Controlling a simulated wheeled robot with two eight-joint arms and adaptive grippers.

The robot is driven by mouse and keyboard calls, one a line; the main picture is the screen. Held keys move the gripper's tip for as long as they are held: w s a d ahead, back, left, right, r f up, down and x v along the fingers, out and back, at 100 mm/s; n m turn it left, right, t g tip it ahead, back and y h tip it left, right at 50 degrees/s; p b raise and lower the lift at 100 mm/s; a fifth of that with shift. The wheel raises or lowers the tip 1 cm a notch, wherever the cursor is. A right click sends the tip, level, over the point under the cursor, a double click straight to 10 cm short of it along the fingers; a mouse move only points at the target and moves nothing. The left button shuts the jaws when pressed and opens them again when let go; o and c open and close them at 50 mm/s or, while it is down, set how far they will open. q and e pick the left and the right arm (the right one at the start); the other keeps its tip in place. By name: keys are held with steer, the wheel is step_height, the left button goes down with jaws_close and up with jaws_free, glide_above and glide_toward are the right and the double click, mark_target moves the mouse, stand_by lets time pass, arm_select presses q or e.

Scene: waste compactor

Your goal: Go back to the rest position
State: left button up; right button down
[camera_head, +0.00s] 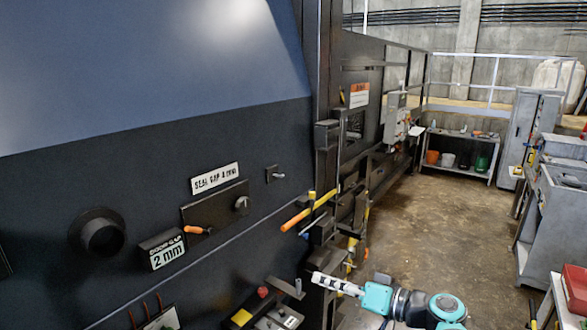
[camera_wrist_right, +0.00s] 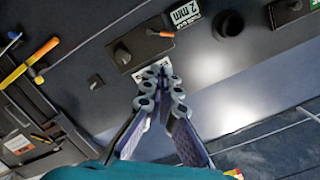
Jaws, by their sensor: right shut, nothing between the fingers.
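My right gripper (camera_head: 318,279) is at the bottom centre of the head view, white and grey at the end of a teal arm, shut and empty. It stands in front of the machine's lower right end, with its tips toward the dark wall and apart from the yellow-and-orange handle above. In the right wrist view its two fingers (camera_wrist_right: 163,82) are together at the tips with nothing between them. The wall behind them shows tilted. My left gripper is out of view.
The compactor wall (camera_head: 60,190) fills the left, with a "2 mm" gauge block (camera_head: 160,250), an orange-tipped lever (camera_head: 198,230) and a yellow-and-orange handle (camera_head: 308,211). A red button (camera_head: 263,292) is left of my gripper. Workbenches (camera_head: 560,215) stand right. The floor (camera_head: 440,230) between is clear.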

steer(key=s+f+m+g+h+b, duration=0.1)
steer(key=s+f+h+b, duration=0.5)
steer(key=f, duration=0.8)
steer(key=s+f+m+g+h+b, duration=0.1)
steer(key=s+f+b, duration=0.4)
steer(key=f+b, duration=0.6)
steer(key=s+d+f+h+b, duration=0.2)
steer(key=d+f, duration=0.1)
steer(key=f, duration=0.3)
steer(key=s+d+f+h+b, duration=0.2)
steer(key=s+d+f+b, duration=0.1)
steer(key=f, duration=0.3)
steer(key=s+d+f+m+h+b, duration=0.1)
steer(key=s+d+f+h+b, duration=0.1)
steer(key=f, duration=0.5)
steer(key=shift+s+d+h+b, duration=0.4)
steer(key=shift+d+b, duration=0.35)
steer(key=shift+d, duration=0.5)
